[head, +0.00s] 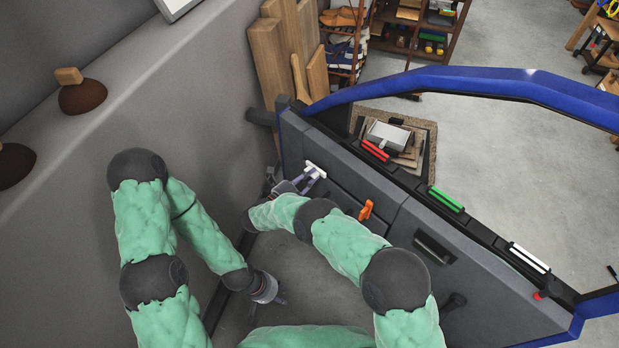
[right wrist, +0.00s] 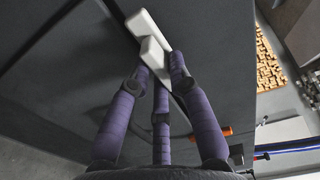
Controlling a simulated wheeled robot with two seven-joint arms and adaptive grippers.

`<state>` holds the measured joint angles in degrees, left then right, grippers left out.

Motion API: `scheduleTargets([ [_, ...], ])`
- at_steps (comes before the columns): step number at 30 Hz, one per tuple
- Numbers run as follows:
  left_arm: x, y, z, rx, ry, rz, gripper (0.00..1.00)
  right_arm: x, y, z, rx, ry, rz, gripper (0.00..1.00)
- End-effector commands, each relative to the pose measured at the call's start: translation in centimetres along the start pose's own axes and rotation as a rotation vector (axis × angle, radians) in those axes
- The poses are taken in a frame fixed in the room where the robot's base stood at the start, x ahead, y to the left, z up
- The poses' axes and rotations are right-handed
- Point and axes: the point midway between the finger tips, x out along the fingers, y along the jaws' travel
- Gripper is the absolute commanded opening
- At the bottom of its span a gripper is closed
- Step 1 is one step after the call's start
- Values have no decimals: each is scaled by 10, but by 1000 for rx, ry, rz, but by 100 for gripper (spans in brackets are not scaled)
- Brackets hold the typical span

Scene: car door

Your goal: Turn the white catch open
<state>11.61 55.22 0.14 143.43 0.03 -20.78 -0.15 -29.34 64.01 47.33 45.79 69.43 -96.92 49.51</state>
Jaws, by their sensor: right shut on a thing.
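The white catch (head: 316,169) sits on the grey inner face of the blue-edged car door (head: 345,165), near its hinge-side end. In the right wrist view the catch (right wrist: 147,24) shows as a white bar with a white block in front. My right gripper (head: 309,181) is shut on the catch; its purple fingers (right wrist: 163,62) close around the lower block. The fingers hide part of the block. My left gripper (head: 272,291) hangs low at the left, away from the door, and its fingers are too small to read.
An orange handle (head: 366,210) and a dark recessed pull (head: 434,246) are farther along the door. Red (head: 375,150), green (head: 446,199) and white (head: 529,257) strips line its top edge. Wooden boards (head: 270,60) stand behind it. A grey wall (head: 80,200) is at left.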

Motion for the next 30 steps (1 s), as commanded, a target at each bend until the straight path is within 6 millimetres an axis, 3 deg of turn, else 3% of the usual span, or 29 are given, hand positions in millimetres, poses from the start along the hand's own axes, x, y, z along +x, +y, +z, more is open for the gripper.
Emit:
scheduleTargets([
  [22,2,-1,0,0,0,0,40,0,1,0,89,0,1,0],
  [23,2,-1,0,0,0,0,40,0,1,0,89,0,1,22],
  [25,2,-1,0,0,0,0,40,0,1,0,89,0,1,42],
  [30,2,-1,0,0,0,0,40,0,1,0,88,0,1,44],
])
